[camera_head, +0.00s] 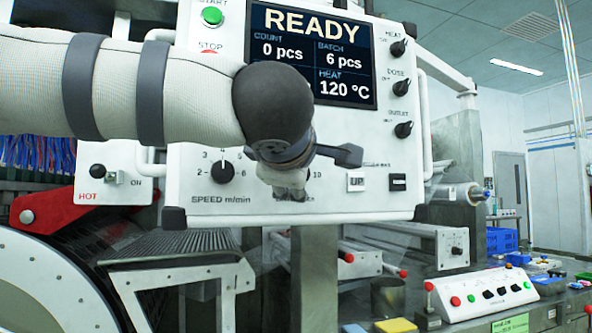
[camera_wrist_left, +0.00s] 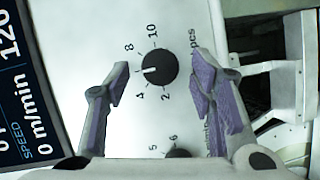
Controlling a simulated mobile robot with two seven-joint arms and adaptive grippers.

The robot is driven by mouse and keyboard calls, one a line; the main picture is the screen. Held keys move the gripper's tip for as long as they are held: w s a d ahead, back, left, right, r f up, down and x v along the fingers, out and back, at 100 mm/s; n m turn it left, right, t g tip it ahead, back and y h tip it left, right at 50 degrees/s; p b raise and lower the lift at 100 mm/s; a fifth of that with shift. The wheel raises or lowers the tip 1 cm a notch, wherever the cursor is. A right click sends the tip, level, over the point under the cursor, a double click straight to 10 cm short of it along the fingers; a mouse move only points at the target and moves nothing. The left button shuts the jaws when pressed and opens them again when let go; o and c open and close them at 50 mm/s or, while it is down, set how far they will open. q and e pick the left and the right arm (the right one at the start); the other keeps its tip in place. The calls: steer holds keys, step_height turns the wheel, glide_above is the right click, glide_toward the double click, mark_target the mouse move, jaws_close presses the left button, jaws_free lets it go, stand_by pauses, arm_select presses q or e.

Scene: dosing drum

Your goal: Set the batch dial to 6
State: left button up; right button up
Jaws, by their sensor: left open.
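The batch dial (camera_wrist_left: 160,69) is a round black knob on the white panel. In the left wrist view its white pointer mark points left, between the 4 and the 8. The display (camera_head: 312,52) reads READY, BATCH 6 pcs, COUNT 0 pcs. My left gripper (camera_wrist_left: 160,75) is open, one finger on each side of the dial, apart from it in the picture. In the head view my left gripper (camera_head: 287,188) is in front of the panel and covers the dial; only its 10 label shows. My right gripper is out of view.
The speed dial (camera_head: 222,172) sits left of my gripper, and also shows in the left wrist view (camera_wrist_left: 178,153). The UP button (camera_head: 356,182) is to the right. Heat, dose and outlet knobs (camera_head: 398,88) line the panel's right side. A white handle bar (camera_head: 424,120) borders it.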

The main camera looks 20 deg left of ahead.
arm_select(q)
steer(key=v, duration=0.7)
steer(key=shift+s, duration=0.1)
